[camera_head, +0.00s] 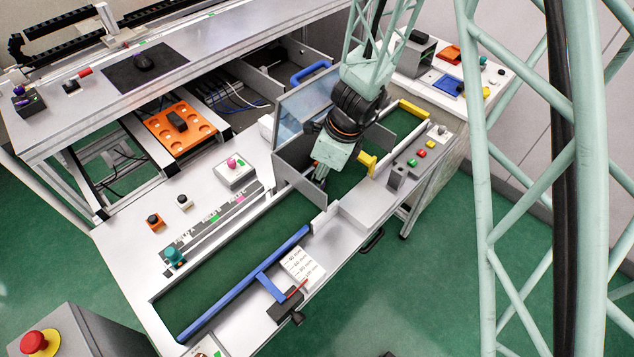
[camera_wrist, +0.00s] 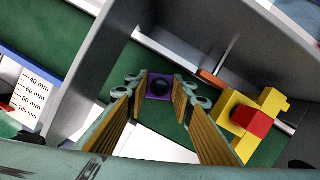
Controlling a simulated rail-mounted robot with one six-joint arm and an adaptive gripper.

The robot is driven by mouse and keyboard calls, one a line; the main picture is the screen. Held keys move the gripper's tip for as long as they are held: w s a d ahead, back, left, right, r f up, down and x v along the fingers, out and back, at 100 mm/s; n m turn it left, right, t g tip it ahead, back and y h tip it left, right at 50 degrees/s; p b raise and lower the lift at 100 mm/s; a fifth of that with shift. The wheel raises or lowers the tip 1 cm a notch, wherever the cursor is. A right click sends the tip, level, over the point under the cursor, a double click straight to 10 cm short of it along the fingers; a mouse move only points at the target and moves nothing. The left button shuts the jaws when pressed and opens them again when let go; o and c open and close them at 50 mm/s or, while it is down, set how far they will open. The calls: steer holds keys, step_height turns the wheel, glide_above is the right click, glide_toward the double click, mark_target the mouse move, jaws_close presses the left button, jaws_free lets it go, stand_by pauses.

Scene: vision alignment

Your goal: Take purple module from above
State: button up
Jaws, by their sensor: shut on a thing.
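The purple module (camera_wrist: 160,86) is a small square block with a dark round centre, seen from above in the wrist view. My gripper (camera_wrist: 160,93) has its two fingers on either side of the module and is shut on it. In the head view my gripper (camera_head: 320,176) points down inside the grey-walled box over the green belt. The module is hidden in the head view. I cannot tell whether the module rests on the belt or is lifted.
Grey walls (camera_wrist: 98,75) stand close on both sides of my gripper. A yellow part with a red block (camera_wrist: 250,118) is just to the right. A blue rail (camera_head: 245,283) and a white scale card (camera_head: 302,266) lie at the front. The green belt (camera_head: 240,255) at the front left is clear.

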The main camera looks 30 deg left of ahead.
steer(key=shift+d+r, duration=0.1)
steer(key=shift+s+d+r, duration=0.15)
steer(key=shift+d+r, duration=0.45)
steer(key=shift+r, duration=0.05)
steer(key=s+d+r, duration=0.2)
steer(key=d+r, duration=0.4)
steer(key=d, duration=0.6)
steer(key=shift+d+r, duration=0.2)
steer(key=shift+r, duration=0.05)
steer(key=shift+s+d, duration=0.1)
